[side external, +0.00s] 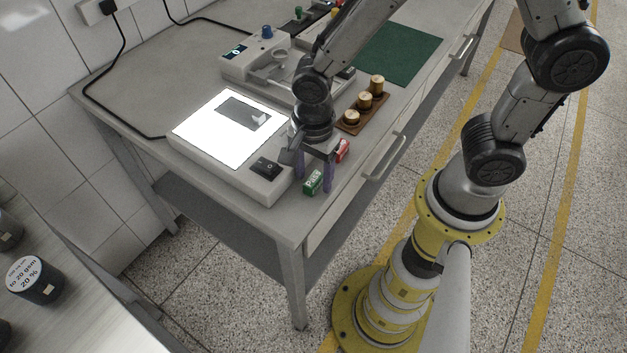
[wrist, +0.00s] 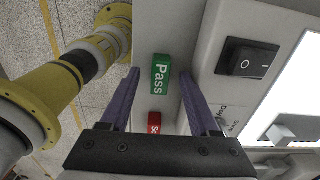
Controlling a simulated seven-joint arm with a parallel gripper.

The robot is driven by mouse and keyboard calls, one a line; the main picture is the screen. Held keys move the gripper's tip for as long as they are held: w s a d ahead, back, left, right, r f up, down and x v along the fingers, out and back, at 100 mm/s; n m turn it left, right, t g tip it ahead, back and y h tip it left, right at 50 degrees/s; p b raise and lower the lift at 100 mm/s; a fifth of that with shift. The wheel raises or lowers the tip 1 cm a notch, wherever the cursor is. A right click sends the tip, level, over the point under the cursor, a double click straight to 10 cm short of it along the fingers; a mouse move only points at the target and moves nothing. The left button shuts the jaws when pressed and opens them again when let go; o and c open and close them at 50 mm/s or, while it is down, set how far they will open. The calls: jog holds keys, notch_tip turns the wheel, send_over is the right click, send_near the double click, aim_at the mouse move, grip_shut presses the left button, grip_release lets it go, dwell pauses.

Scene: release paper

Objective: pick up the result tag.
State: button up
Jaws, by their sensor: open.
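A green tag (wrist: 159,75) marked "Pass" lies on the bench. In the wrist view it sits between my two open fingers, a little past their tips, with no contact visible. In the side view the green tag (side external: 313,182) lies near the bench's front corner, close beside a purple finger. A red tag (wrist: 154,122) lies nearer the gripper's base, its lettering partly cut off. It also shows in the side view (side external: 343,150) behind the fingers. My gripper (wrist: 155,78) is open and empty, pointing down over the tags; it also shows in the side view (side external: 314,180).
A lit light box (side external: 205,140) with a black switch (side external: 265,167) stands close beside the gripper. A wooden block with brass weights (side external: 363,105) and a green mat (side external: 400,52) lie farther back. The bench's front edge is close to the tags.

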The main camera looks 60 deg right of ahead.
grip_shut()
jog(key=shift+r, duration=0.15)
dwell(0.4)
jog(key=shift+r, duration=0.6)
jog(key=s+d+r, duration=0.6)
jog(key=s+r, duration=0.5)
jog(key=s, duration=0.1)
jog(key=shift+s+r, duration=0.3)
jog(key=shift+s, duration=0.1)
